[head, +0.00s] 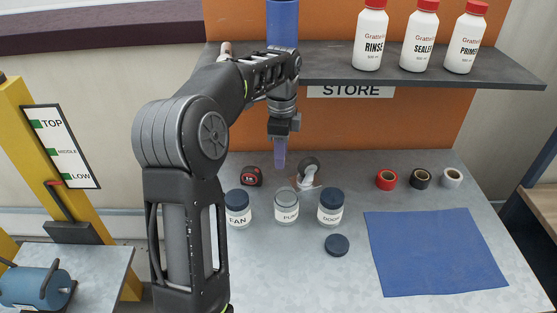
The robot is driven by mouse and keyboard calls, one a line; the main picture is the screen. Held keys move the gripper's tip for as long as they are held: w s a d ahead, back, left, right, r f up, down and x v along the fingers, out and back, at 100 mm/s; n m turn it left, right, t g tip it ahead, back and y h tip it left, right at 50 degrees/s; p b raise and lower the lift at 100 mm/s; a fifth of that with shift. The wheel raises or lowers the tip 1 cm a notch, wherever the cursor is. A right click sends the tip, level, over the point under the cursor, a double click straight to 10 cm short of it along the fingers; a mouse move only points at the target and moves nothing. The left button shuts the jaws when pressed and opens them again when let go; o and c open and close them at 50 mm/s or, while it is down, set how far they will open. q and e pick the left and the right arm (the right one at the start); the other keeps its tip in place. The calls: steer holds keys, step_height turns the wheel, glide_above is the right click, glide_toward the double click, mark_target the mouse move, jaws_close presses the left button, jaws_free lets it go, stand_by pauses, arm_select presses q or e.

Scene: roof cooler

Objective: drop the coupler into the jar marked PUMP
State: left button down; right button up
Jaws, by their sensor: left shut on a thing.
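My left gripper (280,137) points down below the shelf and is shut on a slim purple piece (279,155), which appears to be the coupler. The piece hangs upright above and behind the jar marked PUMP (286,211), apart from it. The PUMP jar is clear, stands upright in the middle of three jars and has no dark lid on it. A loose dark blue lid (336,245) lies on the bench in front of the jars, to the right. My right gripper is out of view.
The FAN jar (238,212) and DOOR jar (330,213) flank it, both with dark lids. Behind them are a red tape measure (251,177) and a caster (307,172). A dark shelf (400,72) overhangs. A blue mat (435,252) lies at right, empty.

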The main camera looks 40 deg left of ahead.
arm_select(q)
steer(key=shift+f, duration=0.1)
steer(key=shift+s+f, duration=0.1)
steer(key=shift+f, duration=0.45)
step_height(320, 180, down, 5)
steer(key=shift+r+b, duration=0.15)
steer(key=shift+b, duration=0.15)
steer(key=c, duration=1)
jaws_free()
steer(key=shift+o, duration=0.2)
steer(key=shift+r, duration=0.1)
